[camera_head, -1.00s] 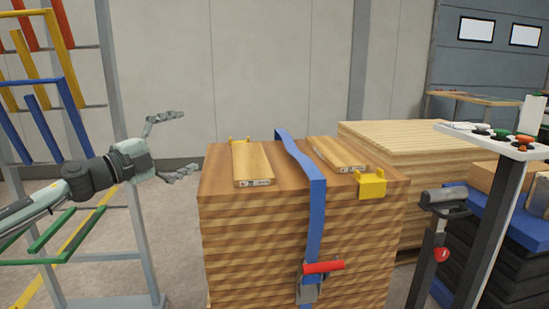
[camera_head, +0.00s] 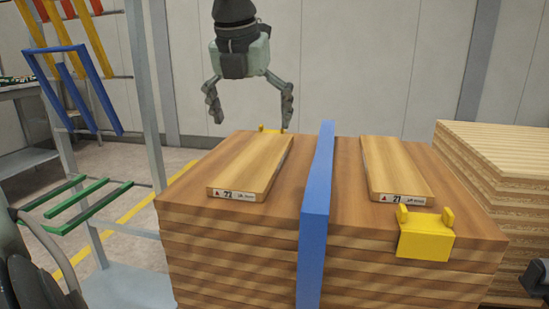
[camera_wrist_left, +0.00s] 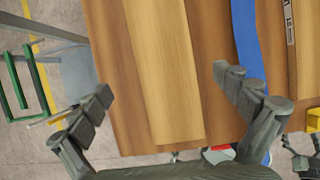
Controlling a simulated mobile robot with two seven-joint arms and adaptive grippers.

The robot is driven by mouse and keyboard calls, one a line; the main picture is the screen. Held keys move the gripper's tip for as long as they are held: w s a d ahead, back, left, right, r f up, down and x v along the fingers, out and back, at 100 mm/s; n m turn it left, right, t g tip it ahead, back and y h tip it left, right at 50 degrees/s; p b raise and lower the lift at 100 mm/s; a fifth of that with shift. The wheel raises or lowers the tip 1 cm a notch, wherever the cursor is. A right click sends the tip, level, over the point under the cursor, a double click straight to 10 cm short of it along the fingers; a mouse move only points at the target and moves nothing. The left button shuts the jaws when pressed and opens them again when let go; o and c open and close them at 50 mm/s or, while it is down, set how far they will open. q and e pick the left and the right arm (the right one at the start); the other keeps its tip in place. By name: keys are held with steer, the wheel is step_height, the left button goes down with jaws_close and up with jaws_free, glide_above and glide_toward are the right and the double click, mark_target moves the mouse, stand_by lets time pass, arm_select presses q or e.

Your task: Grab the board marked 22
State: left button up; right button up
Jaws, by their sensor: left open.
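A light wooden board (camera_head: 252,165) lies at the left on top of the wood stack; its front label reads as 22 or 72, the print being small. A second board (camera_head: 393,167), labelled 21, lies at the right beyond the blue strap. In the left wrist view the board (camera_wrist_left: 165,70) lies between the two spread fingers, without visible contact. A dark part at the lower right may be my right gripper; its jaw state is unclear.
A blue strap (camera_head: 316,215) stands up between the two boards. A yellow bracket (camera_head: 425,235) sits at the stack's front right edge. A rack with green bars (camera_head: 90,205) stands at the left, and another wood pile (camera_head: 500,160) at the right.

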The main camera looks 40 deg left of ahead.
mark_target(259, 155)
arm_select(q)
steer(key=x, duration=0.7)
steer(key=shift+s+d+f, duration=0.1)
steer(key=shift+s+d, duration=0.1)
steer(key=shift+d, duration=0.2)
steer(key=c, duration=1.4)
